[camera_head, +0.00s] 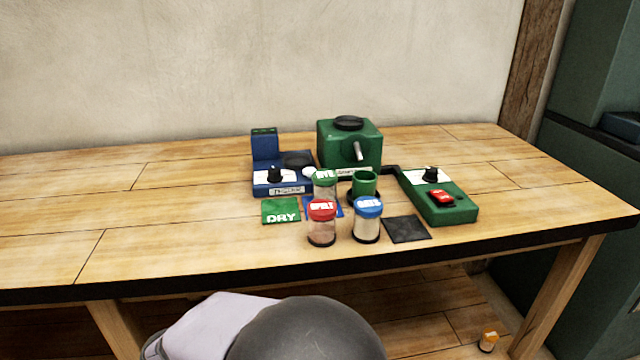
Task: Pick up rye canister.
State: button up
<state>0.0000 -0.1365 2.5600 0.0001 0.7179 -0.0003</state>
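The rye canister (325,184) has a green lid with white lettering that looks like RYE. It stands upright on the table, on or beside a blue mat, behind a red-lidded canister (321,234) that hides its lower part. A blue-lidded canister (367,229) with pale contents stands at the front right of it. A green cup (364,186) stands close to its right. My gripper is not in view; only grey and pale rounded parts of my arm show at the bottom edge, well in front of the canisters.
Behind are a green mill (349,143) with a crank and a blue device (283,188) with a dial. A green switch box (441,205) is at right. A green DRY mat (281,210) and a dark mat (407,229) lie flat. The left of the wooden table (60,205) is clear.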

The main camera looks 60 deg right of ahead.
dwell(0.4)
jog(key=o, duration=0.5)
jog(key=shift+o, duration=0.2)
